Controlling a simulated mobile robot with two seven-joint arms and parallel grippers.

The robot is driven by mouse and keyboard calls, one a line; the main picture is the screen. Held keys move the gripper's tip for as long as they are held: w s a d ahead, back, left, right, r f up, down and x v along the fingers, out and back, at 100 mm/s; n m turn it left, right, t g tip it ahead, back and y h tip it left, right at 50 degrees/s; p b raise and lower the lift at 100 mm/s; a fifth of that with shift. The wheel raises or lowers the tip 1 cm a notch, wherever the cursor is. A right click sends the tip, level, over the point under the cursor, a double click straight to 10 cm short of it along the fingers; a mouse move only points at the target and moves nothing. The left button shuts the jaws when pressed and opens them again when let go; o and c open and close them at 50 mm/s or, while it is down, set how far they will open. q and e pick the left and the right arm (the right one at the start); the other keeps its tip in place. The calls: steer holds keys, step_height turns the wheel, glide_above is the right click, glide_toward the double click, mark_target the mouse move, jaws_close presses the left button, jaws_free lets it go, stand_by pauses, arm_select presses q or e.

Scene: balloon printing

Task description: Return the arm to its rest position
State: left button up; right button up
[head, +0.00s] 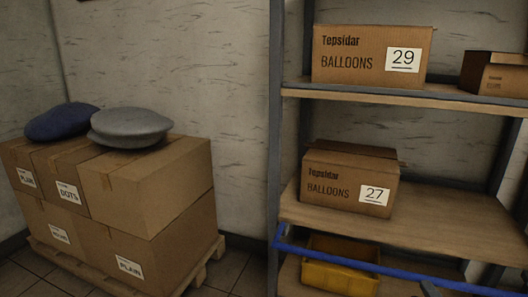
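Neither of my grippers shows in the head view, and I cannot make out an arm for certain. Where the arms are and what the grippers hold is out of sight.
A metal shelf (450,223) on the right bears balloon boxes marked 29 (345,65) and 27 (332,192), and an open box (490,84). A yellow bin (335,279) sits below, behind a blue bar (370,267). Stacked cartons (160,200) bear blue (62,121) and grey (130,128) caps.

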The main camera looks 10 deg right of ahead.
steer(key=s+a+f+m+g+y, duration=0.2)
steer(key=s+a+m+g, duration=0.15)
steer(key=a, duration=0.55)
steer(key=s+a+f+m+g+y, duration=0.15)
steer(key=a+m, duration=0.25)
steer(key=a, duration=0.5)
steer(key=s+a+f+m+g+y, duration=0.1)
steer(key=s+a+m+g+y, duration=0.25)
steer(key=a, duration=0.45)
arm_select(q)
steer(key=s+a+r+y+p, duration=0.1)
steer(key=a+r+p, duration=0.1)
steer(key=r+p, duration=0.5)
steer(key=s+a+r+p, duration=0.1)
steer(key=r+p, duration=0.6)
steer(key=p, duration=0.8)
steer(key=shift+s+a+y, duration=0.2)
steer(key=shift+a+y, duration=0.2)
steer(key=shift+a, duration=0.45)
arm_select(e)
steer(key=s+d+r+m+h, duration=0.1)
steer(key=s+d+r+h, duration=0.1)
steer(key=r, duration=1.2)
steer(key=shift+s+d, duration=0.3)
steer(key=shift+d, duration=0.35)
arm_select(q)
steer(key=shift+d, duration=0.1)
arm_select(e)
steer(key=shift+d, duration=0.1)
